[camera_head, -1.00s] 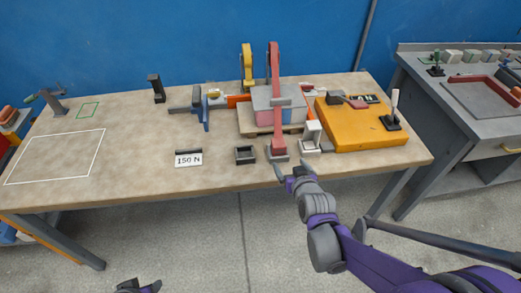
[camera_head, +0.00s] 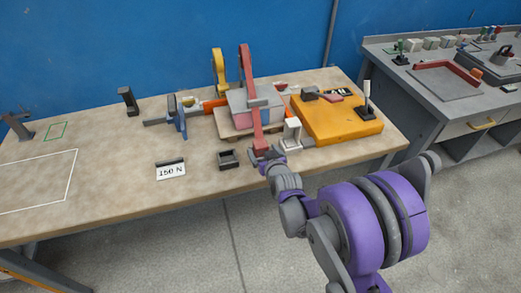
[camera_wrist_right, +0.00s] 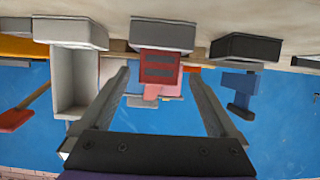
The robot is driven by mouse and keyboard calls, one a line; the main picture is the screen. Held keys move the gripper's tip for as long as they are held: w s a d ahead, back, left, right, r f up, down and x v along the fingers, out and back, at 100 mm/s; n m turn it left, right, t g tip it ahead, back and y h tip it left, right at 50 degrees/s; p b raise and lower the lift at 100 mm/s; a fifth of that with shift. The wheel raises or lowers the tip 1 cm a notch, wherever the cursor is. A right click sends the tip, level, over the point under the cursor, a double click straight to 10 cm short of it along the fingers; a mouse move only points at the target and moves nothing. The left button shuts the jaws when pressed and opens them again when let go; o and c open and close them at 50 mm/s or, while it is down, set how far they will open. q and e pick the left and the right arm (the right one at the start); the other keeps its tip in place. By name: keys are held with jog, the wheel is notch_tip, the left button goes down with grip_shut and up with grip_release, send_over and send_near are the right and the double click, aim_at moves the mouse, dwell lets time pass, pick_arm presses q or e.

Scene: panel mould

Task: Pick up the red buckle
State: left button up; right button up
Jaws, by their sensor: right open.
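The red buckle (camera_wrist_right: 159,68) shows in the right wrist view as a red piece with two dark slots, beside a grey block (camera_wrist_right: 162,35). In the head view the red buckle (camera_head: 257,142) is at the low front end of the upright red strap (camera_head: 247,75), near the table's front edge. My right gripper (camera_head: 272,161) is right in front of it, partly hiding its base. In the wrist view the open fingers lie one on each side of the buckle, with gaps, and hold nothing. My left gripper is out of view.
A white open block (camera_head: 292,132) stands close right of the buckle and a dark open box (camera_head: 229,159) close left. Behind is a grey and pink box (camera_head: 236,104). An orange panel (camera_head: 338,121) with a lever is further right. The table's left half is mostly clear.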

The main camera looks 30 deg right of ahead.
aim_at(262, 149)
jog(key=x, duration=0.3)
jog(key=shift+w+d, duration=0.15)
jog(key=shift+c, duration=0.3)
grip_shut()
